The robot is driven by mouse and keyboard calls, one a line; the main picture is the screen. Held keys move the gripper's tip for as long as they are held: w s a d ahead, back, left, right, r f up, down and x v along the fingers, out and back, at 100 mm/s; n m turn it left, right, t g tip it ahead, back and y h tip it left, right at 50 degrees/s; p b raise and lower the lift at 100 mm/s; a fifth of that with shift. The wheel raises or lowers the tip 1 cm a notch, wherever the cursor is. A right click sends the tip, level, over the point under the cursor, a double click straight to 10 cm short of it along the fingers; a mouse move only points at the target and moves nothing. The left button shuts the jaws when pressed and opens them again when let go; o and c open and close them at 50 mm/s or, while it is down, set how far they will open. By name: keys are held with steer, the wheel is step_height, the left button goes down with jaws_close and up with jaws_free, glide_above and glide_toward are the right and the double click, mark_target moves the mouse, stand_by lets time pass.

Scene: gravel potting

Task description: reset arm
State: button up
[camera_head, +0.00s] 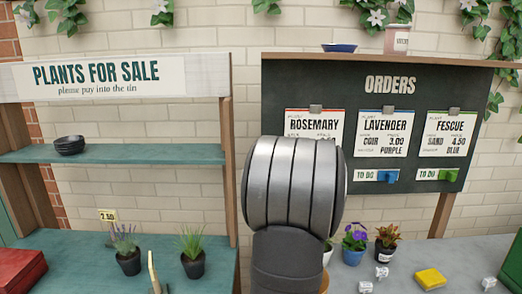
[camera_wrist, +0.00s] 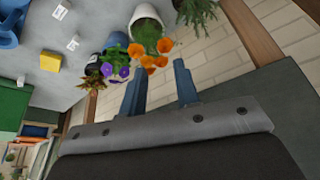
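My gripper (camera_wrist: 159,72) shows in the wrist view with its two blue-grey fingers apart and nothing between them. An orange-flowered plant in a white pot (camera_wrist: 146,22) lies beyond the fingertips in that view. In the head view a thick grey link of my arm fills the middle and hides part of the orders board and bench; the gripper itself cannot be seen there.
A purple-flowered plant in a blue pot (camera_head: 354,253) and a reddish plant (camera_head: 387,252) stand right of my arm. Left are a shelf (camera_head: 150,154), dark bowls (camera_head: 69,145), lavender (camera_head: 127,262) and grass (camera_head: 192,264) pots.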

steer(key=s+d+m, duration=0.1)
steer(key=d+m, duration=0.1)
steer(key=d, duration=0.6)
steer(key=s+d+f+m+g+h, duration=0.1)
steer(key=d+m, duration=0.1)
steer(key=d, duration=0.7)
steer(key=shift+s+d, duration=0.15)
steer(key=shift+s, duration=0.1)
